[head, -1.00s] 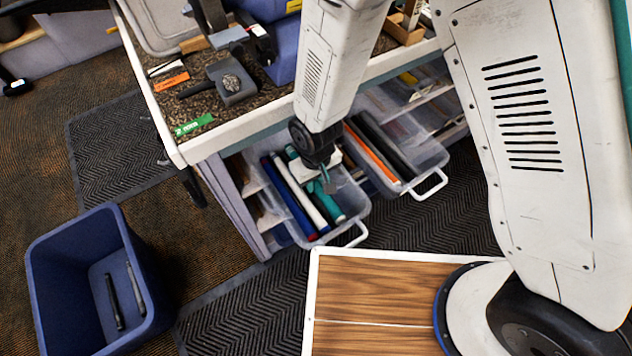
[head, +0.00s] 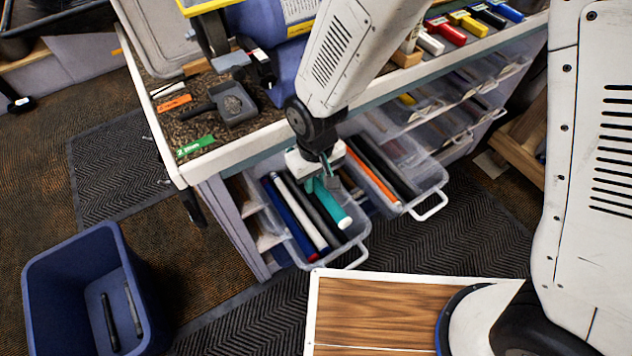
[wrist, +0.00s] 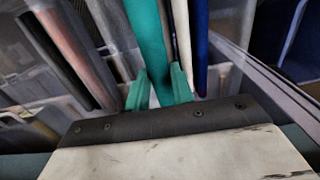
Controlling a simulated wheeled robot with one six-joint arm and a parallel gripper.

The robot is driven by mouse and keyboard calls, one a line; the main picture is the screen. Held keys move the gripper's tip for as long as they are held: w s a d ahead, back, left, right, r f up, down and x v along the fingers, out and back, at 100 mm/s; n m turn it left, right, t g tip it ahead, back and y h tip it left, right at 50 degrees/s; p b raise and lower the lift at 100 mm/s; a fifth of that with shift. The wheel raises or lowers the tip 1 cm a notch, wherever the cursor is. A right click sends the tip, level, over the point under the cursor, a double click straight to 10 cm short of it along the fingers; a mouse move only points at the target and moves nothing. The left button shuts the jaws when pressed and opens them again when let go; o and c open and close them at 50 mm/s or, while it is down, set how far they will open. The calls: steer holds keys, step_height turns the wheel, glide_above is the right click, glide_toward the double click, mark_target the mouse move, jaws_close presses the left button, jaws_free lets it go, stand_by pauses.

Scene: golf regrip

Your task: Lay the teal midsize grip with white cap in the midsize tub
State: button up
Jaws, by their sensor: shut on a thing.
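The teal grip (head: 328,203) with its white cap (head: 344,223) is held in my gripper (head: 330,184). It slants over the right side of the left open clear tub (head: 340,249), cap end toward the front. It appears raised above the grips there, though the exact height cannot be told. In the wrist view the teal grip (wrist: 147,45) runs between my shut fingers (wrist: 159,82). My gripper hides its back part in the head view. No readable label shows which tub is the midsize one.
The left tub holds a blue grip (head: 287,213), a white grip (head: 301,211) and a dark grip (head: 322,218). The right tub (head: 432,180) holds an orange grip (head: 372,172) and dark grips. The bench edge (head: 240,150) overhangs behind. A blue bin (head: 60,262) stands at left.

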mark_target(316, 181)
steer(key=shift+r, duration=0.1)
steer(key=shift+r, duration=2.45)
jaws_close()
